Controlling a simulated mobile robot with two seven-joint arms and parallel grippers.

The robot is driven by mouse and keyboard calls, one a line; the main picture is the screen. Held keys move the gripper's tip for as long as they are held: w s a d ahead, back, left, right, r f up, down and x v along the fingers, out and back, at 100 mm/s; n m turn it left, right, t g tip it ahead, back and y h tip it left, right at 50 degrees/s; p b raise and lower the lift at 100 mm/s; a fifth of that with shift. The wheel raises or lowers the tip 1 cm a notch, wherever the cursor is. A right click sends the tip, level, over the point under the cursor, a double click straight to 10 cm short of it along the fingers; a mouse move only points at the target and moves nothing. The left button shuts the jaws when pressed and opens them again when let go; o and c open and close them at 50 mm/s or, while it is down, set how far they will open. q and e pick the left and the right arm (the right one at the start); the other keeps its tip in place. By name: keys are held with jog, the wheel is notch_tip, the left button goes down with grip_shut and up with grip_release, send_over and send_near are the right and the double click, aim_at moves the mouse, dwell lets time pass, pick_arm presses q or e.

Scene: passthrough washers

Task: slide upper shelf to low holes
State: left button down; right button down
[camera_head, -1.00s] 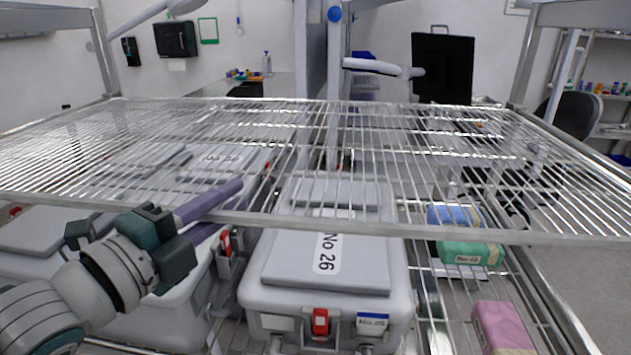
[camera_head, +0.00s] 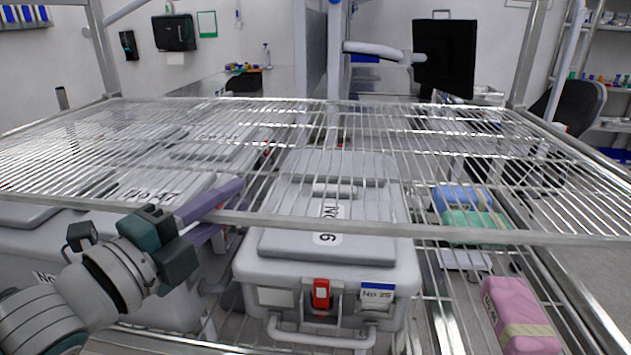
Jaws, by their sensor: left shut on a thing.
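The upper shelf (camera_head: 420,230) is a silvery wire rack that spans the picture and looks roughly level. My left gripper (camera_head: 212,205) comes in from the lower left. Its purple fingers are shut on the shelf's front rail, left of the middle. The corner posts (camera_head: 522,55) rise at the far right and far left (camera_head: 104,50). The low holes cannot be made out. My right gripper is out of view.
A grey lidded box (camera_head: 335,275) stands under the shelf's middle, with more grey boxes (camera_head: 60,255) at left. Blue, green (camera_head: 475,225) and pink packs (camera_head: 518,315) lie on a lower wire rack at right. A black monitor (camera_head: 444,58) stands behind.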

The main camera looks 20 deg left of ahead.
pick_arm(q)
jog(key=shift+s+a+f, duration=0.1)
jog(key=shift+f, duration=0.35)
jog(key=c, duration=1.2)
grip_release()
jog(key=o, duration=0.4)
jog(key=shift+r, duration=0.15)
jog(key=s+a, duration=0.1)
jog(key=s, duration=0.8)
jog(key=shift+s+a, duration=0.2)
jog(key=shift+s, duration=0.15)
